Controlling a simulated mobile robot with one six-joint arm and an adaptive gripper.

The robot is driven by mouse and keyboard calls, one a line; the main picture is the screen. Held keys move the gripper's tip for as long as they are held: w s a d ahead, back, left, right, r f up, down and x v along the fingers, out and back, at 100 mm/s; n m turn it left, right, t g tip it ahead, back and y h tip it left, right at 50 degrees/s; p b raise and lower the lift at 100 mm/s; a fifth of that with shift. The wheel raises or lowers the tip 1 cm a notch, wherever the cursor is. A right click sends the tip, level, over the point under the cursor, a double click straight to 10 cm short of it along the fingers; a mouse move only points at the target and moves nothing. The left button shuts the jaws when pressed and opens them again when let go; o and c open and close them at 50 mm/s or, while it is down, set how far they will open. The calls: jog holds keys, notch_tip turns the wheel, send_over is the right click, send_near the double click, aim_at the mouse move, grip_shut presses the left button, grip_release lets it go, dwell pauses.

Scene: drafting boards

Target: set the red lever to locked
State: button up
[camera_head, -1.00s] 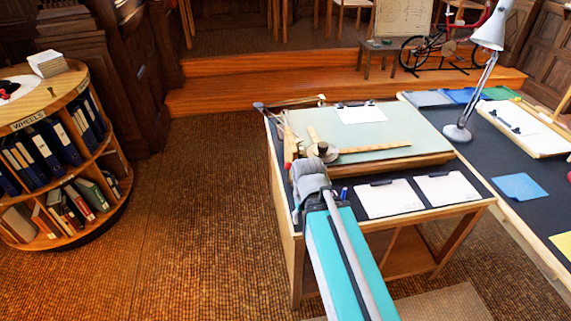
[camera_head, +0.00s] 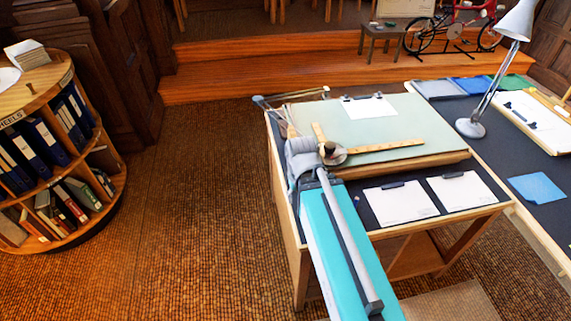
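A pale green drafting board (camera_head: 380,125) lies on the near desk. On its left part is a drafting head with a dark round knob (camera_head: 329,149) and two wooden rulers (camera_head: 390,147). I cannot make out the red lever; my arm covers the area left of the knob. My turquoise arm reaches up to the board's left edge. My gripper (camera_head: 303,158) is at its far end, beside the drafting head. Its fingers are hidden behind my grey wrist, so I cannot tell whether it is open or touches anything.
Two clipboards (camera_head: 400,201) lie on the dark desk top in front of the board. A paper (camera_head: 369,106) is clipped at the board's top. A desk lamp (camera_head: 470,127) stands on the right-hand table. A round bookcase (camera_head: 62,180) stands left, with clear floor between.

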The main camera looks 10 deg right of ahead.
jog(key=shift+w+d, duration=0.2)
jog(key=shift+d, duration=0.25)
jog(key=shift+o, duration=1.3)
jog(key=shift+w, duration=0.1)
jog(key=shift+w+r+m, duration=0.15)
jog(key=shift+w+m, duration=0.1)
jog(key=shift+m, duration=0.05)
jog(key=w+a+r+m+h+p, duration=0.1)
jog(key=w+r+m, duration=0.1)
jog(key=w+m, duration=0.2)
jog(key=w+a+r+m+h+p, duration=0.2)
jog(key=w+m, duration=0.3)
jog(key=w, duration=0.2)
jog(key=w+a+r+m+g+h+p, duration=0.1)
jog(key=w+a+r+m+h+p, duration=0.1)
jog(key=w+m, duration=0.2)
jog(key=shift+w+r+m, duration=0.2)
jog(key=shift+w, duration=0.25)
jog(key=shift+w+r+m, duration=0.2)
jog(key=shift+w, duration=0.25)
jog(key=shift+f, duration=0.2)
jog(key=b+x, duration=1.2)
jog(key=x, duration=0.1)
jog(key=shift+s+d+f, duration=0.15)
jog(key=shift+s+d, duration=0.05)
